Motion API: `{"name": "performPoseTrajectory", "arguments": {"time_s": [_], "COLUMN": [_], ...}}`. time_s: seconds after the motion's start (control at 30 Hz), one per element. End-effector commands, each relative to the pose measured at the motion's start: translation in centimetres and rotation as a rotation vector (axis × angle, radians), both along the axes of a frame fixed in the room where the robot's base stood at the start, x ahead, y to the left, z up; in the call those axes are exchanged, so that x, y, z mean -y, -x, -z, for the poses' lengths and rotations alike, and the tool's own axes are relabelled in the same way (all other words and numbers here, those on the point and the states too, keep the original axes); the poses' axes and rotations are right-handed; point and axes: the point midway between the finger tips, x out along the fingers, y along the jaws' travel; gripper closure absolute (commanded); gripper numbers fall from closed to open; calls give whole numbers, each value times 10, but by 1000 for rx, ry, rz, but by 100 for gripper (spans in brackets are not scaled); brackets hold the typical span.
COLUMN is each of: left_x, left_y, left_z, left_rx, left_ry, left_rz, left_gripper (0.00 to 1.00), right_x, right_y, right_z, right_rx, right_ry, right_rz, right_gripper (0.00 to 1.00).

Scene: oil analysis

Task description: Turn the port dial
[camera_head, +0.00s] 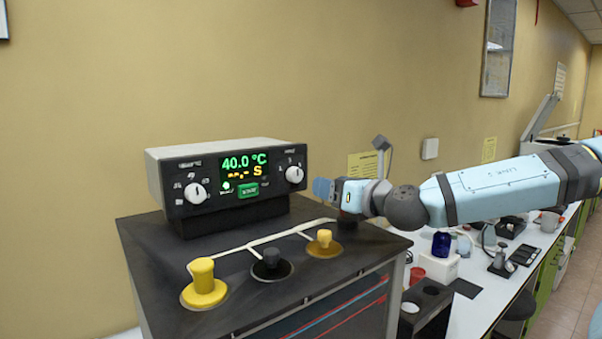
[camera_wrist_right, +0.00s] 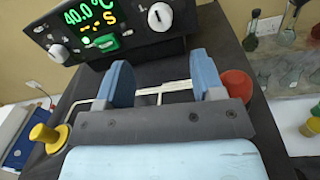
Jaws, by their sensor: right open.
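A control box (camera_head: 225,150) with a green-and-yellow display stands on a dark cabinet top. It has a white left dial (camera_head: 196,193) and a white right dial (camera_head: 294,174); I cannot read which one is the port dial. In the right wrist view, the left dial (camera_wrist_right: 58,53) and the right dial (camera_wrist_right: 160,17) show beyond the fingers. My right gripper (camera_head: 323,190) is just right of the box, apart from the right dial. In the right wrist view its blue fingers (camera_wrist_right: 163,80) are apart with nothing between them. My left gripper is in neither view.
A large yellow stopper (camera_head: 204,282), a black stopper (camera_head: 271,262) and a small yellow stopper (camera_head: 324,239) stand on the cabinet top (camera_head: 150,245) in front of the box. A bench with a blue bottle (camera_head: 441,244) and a red cup (camera_head: 416,274) lies to the right.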

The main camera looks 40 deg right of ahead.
Motion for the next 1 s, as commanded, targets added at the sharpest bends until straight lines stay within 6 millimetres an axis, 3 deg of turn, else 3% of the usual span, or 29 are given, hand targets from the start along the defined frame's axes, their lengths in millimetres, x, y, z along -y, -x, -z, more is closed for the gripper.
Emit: {"name": "performPoseTrajectory", "arguments": {"time_s": [0.3, 1.0], "left_x": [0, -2], "left_y": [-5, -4], "left_z": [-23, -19], "left_rx": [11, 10], "left_ry": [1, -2], "left_rz": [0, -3], "left_gripper": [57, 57], "right_x": [2, 4], "right_y": [-42, -88], "right_z": [0, 1], "right_rx": [-3, -3], "right_ry": [-5, 1], "right_rz": [2, 4], "right_gripper": [38, 38]}}
